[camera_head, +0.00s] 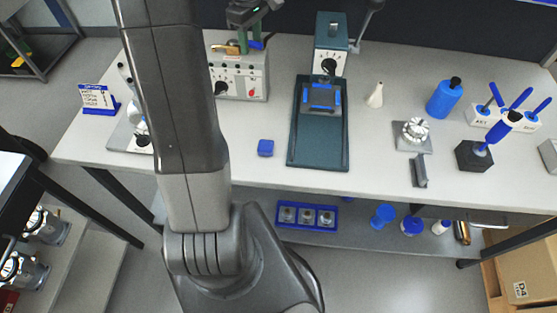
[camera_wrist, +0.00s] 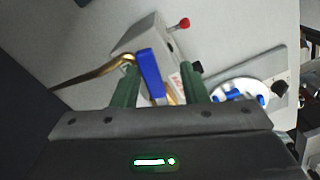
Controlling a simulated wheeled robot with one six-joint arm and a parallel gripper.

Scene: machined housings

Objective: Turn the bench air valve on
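The air valve shows in the wrist view as a blue lever (camera_wrist: 150,72) on a brass fitting, with a brass pipe (camera_wrist: 92,76) running off to the left. In the head view the brass part (camera_head: 226,48) and a bit of blue lever (camera_head: 256,44) show behind the grey control box (camera_head: 252,80). My gripper (camera_head: 249,43) reaches down over the valve at the back of the bench. In the wrist view the green fingers of my gripper (camera_wrist: 160,88) are apart, with the lever between them, closer to the left finger. Contact with the lever cannot be told.
The control box (camera_wrist: 142,36) with a red knob stands close beside the valve. A round white fixture with blue parts (camera_wrist: 238,92) lies right of it in the wrist view. A dark green press (camera_head: 318,130) and a small blue block (camera_head: 265,148) stand on the bench.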

